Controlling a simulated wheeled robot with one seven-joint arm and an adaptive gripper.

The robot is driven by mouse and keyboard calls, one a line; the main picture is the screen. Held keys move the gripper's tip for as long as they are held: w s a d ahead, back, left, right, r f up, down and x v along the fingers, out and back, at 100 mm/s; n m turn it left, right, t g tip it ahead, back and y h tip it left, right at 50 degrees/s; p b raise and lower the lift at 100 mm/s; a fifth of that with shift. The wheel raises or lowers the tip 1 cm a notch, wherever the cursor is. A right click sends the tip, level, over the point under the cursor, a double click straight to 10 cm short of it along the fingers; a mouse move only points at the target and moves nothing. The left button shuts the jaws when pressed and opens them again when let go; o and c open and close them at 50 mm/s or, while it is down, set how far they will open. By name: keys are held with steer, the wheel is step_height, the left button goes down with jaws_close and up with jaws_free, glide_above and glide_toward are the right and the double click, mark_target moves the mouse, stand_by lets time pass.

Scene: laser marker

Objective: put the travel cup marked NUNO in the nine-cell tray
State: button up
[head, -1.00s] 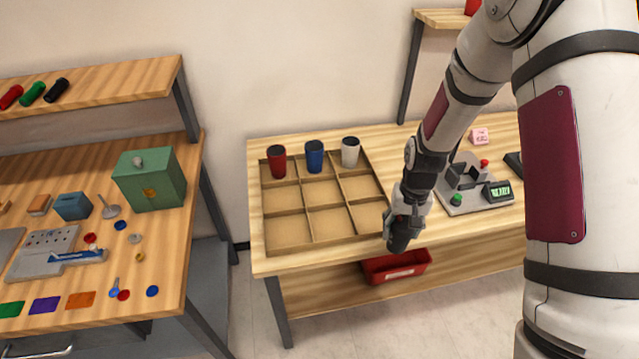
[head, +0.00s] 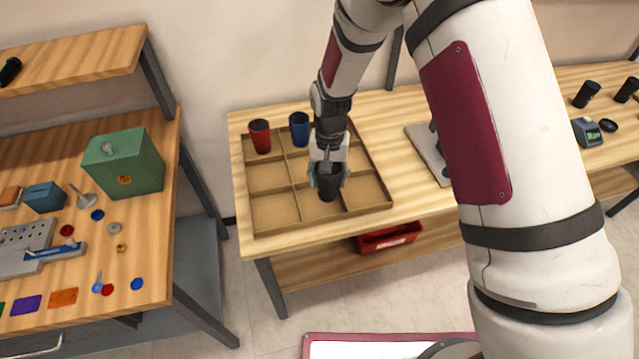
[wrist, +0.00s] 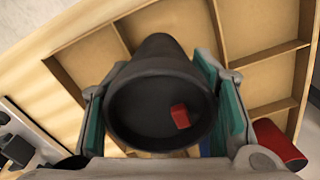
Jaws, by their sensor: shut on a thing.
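My gripper (head: 328,174) is shut on a black travel cup (head: 328,187), over the middle to front part of the nine-cell tray (head: 383,192). In the wrist view the cup's dark round end (wrist: 150,110) faces the camera, with a small red piece on it, between the two teal finger pads. No name is readable on it. A red cup (head: 260,136) and a blue cup (head: 299,129) stand in back-row cells. I cannot tell how far the held cup is above the tray floor.
A grey machine base (head: 430,150) is right of the tray, partly behind my arm. Two black cups (head: 587,94) (head: 626,90) are farther right. A red bin (head: 388,238) is below the tabletop. The left bench holds a green box (head: 122,163) and small parts.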

mark_target(320, 185)
steer(key=shift+w+a, duration=0.1)
steer(key=shift+a, duration=0.55)
steer(key=shift+a+f, duration=0.1)
steer(key=shift+a, duration=0.5)
step_height(320, 185, down, 2)
steer(key=shift+d+f+p, duration=0.15)
steer(key=shift+f+p, duration=0.1)
steer(key=shift+p, duration=0.15)
steer(key=shift+w+f, duration=0.1)
steer(key=shift+f, duration=0.4)
steer(key=shift+f, duration=0.15)
steer(key=o, duration=0.8)
steer(key=shift+c, duration=0.2)
